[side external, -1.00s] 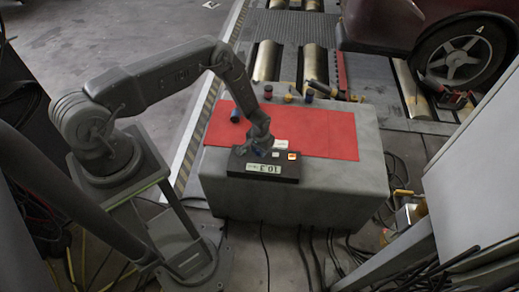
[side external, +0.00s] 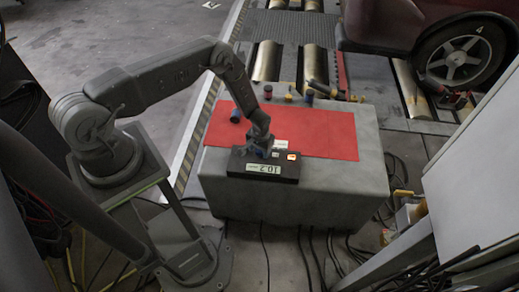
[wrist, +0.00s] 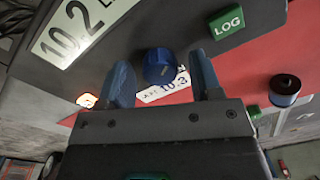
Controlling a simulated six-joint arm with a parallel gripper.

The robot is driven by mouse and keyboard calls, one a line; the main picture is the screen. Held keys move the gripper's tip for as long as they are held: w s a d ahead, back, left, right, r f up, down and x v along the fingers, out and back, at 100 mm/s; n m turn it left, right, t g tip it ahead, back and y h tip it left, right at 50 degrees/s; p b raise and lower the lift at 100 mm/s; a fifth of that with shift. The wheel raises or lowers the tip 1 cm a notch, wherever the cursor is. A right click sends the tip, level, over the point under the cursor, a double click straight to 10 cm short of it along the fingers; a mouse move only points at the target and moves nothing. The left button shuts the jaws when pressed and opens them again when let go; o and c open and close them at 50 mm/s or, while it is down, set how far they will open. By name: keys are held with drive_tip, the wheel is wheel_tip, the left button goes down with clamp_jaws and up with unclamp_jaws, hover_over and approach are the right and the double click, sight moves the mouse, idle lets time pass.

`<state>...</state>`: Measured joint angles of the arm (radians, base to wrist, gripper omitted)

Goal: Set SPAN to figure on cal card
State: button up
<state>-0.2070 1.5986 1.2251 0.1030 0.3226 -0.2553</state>
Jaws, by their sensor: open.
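A dark instrument box (side external: 234,166) sits at the front edge of the bench. Its display (wrist: 72,30) reads 10.2 in the wrist view. A blue knob (wrist: 160,67) stands on the box, between the two blue fingers of my gripper (wrist: 161,75). The fingers are open, with gaps visible on both sides of the knob. A white card (wrist: 163,92) lies beyond the knob, partly hidden by it; its printed figure looks like 10.3. A green LOG button (wrist: 226,22) is on the box. In the side view my gripper (side external: 260,150) is low over the box.
An orange-lit button (wrist: 87,100) is on the box. A red mat (side external: 325,135) covers part of the grey bench (side external: 350,180). A blue-capped cylinder (side external: 235,115) and several small items stand on or behind the mat. The mat's right side is clear.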

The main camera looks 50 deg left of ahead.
drive_tip(key=shift+r, duration=0.1)
wheel_tip(320, 180, up, 14)
drive_tip(key=shift+d, duration=0.25)
idle(0.4)
drive_tip(key=shift+w, duration=0.1)
drive_tip(key=s+d+r+m+t, duration=0.1)
drive_tip(key=s+d+r+t, duration=0.1)
drive_tip(key=r, duration=1.3)
drive_tip(key=s+d+r+m+t, duration=0.1)
drive_tip(key=d+r, duration=0.2)
drive_tip(key=r, duration=1.3)
drive_tip(key=s+d+r+m+t, duration=0.1)
drive_tip(key=s+d+r, duration=0.1)
drive_tip(key=s+r, duration=0.4)
drive_tip(key=s+d+r+m+t, duration=0.1)
drive_tip(key=s+r, duration=0.5)
drive_tip(key=s, duration=0.9)
drive_tip(key=shift+d+r+t, duration=0.3)
drive_tip(key=shift+d+t, duration=0.1)
drive_tip(key=shift+d, duration=0.25)
drive_tip(key=shift+w, duration=0.1)
idle(0.3)
